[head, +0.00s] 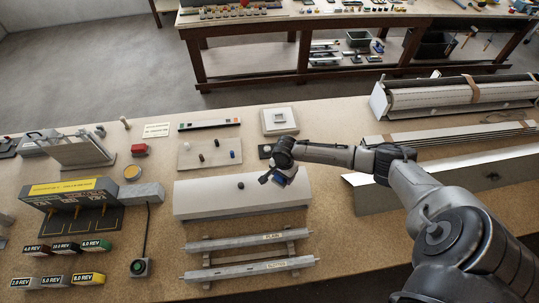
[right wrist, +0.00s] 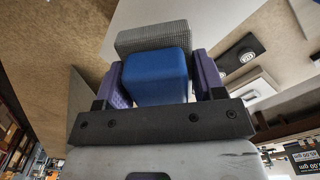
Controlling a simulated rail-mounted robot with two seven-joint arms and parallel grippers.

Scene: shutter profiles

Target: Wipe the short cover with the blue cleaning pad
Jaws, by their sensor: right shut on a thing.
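The gripper is shut on the blue cleaning pad (head: 278,181). In the right wrist view, the blue block (right wrist: 157,78) sits between the two purple fingers, with a grey textured layer (right wrist: 150,38) at its far side. I cannot tell whether the pad touches the cover. My left gripper is not in view.
A longer metal cover (head: 450,180) lies to the right, past my right arm. Two labelled rails (head: 248,242) rest on supports in front of the short cover. A board with small knobs (head: 209,153) and a white switch plate (head: 280,121) lie behind. Bare bench shows at front right.

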